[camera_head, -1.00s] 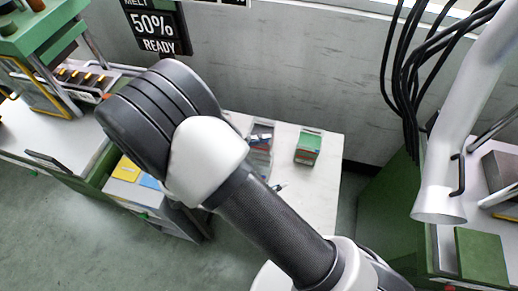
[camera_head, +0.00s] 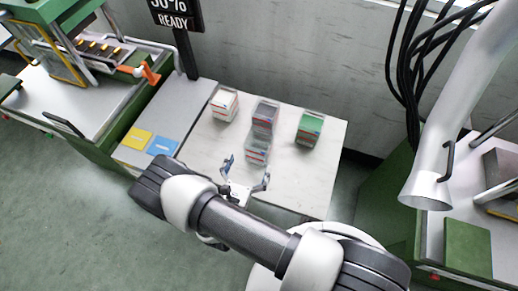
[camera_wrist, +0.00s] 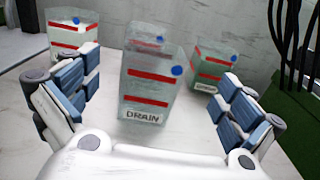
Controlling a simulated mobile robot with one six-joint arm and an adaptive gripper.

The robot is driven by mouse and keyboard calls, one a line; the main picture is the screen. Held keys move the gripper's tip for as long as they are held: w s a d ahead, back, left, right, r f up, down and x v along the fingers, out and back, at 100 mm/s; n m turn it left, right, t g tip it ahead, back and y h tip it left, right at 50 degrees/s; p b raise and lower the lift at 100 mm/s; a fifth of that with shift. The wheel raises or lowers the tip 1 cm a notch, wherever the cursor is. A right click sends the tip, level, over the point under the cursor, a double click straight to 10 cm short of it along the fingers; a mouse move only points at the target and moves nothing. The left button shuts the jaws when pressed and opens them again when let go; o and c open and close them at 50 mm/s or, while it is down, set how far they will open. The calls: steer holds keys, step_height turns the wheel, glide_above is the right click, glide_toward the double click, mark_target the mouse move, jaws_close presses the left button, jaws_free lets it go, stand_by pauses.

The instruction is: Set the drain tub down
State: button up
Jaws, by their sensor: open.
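The drain tub (camera_head: 257,150) is a translucent grey box with red bands, standing upright on the white table (camera_head: 205,155). In the wrist view the drain tub (camera_wrist: 147,92) faces me with its DRAIN label low on the front. My gripper (camera_head: 247,173) is open and empty on the near side of it. In the wrist view my blue-padded fingers (camera_wrist: 155,95) are spread left and right of the tub, with clear gaps to it. The tub's base appears to rest on the table.
A similar grey tub (camera_head: 265,116) stands close behind; I cannot tell if they touch. A white tub (camera_head: 224,105) is at back left and a green tub (camera_head: 309,128) at right. A side bench (camera_head: 183,110) bears yellow and blue squares. The table's right front is clear.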

glide_toward(263, 129)
steer(key=b+x, duration=0.1)
steer(key=x, duration=0.4)
steer(key=shift+w+d+f, duration=0.15)
steer(key=shift+w+f, duration=0.05)
steer(key=shift+w, duration=0.15)
steer(key=c, duration=1.6)
steer(key=shift+r, duration=0.1)
